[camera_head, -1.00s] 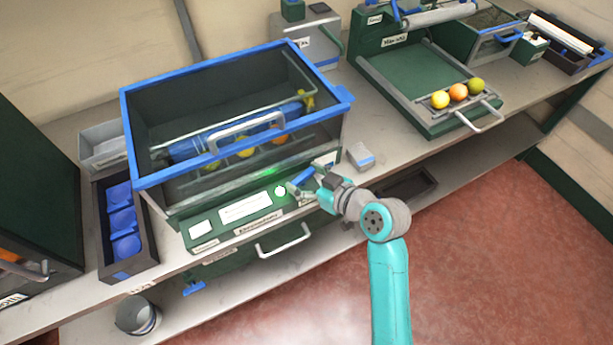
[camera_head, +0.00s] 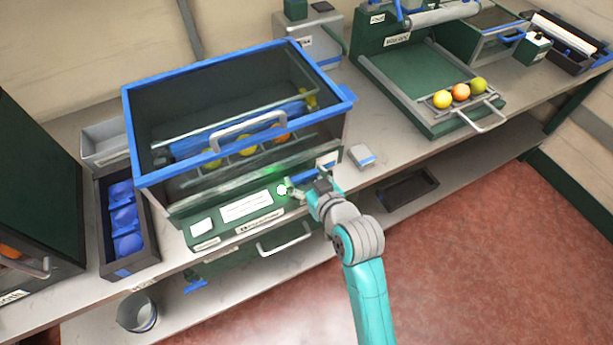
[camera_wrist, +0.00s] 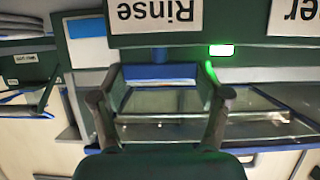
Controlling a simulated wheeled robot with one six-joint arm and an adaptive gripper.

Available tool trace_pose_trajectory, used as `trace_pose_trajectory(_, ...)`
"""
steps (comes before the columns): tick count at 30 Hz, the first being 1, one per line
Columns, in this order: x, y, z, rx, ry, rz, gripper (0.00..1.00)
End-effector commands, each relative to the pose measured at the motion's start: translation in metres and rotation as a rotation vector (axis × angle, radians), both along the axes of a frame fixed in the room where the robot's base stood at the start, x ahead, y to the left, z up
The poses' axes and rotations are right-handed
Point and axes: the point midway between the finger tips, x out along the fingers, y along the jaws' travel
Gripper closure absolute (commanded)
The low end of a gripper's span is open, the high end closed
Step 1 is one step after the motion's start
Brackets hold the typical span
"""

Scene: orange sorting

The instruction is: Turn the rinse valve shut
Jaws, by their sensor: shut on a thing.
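The rinse valve's blue handle (camera_wrist: 160,73) lies crosswise under the upside-down "Rinse" label (camera_wrist: 155,14) in the wrist view. My gripper (camera_wrist: 163,80) has one finger at each end of this handle and is shut on it. In the head view my gripper (camera_head: 305,187) is at the front right of the washing tank's green panel, and the blue handle (camera_head: 311,173) shows just behind it. The gripper partly hides the handle there. A lit green lamp (camera_head: 282,189) is just left of the gripper; it also glows in the wrist view (camera_wrist: 221,50).
The glass tank (camera_head: 238,75) with a blue rim holds oranges and a blue roller. A tray (camera_head: 430,85) with three fruits stands at the right. A grey handle (camera_head: 285,240) juts out below the panel.

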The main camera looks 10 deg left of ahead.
Motion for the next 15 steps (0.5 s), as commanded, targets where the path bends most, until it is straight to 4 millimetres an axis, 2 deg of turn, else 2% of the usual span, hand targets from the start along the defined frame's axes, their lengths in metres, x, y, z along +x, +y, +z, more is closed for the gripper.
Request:
trace_pose_trajectory(4,0.0000,-0.0003,-0.0007,0.000,0.001,0.000,0.60)
trace_pose_trajectory(5,0.0000,-0.0003,-0.0007,0.000,0.002,0.000,0.18)
trace_pose_trajectory(7,0.0000,-0.0003,-0.0007,0.000,0.002,0.000,0.00)
trace_pose_trajectory(15,0.0001,-0.0002,-0.0004,0.000,0.001,0.001,0.00)
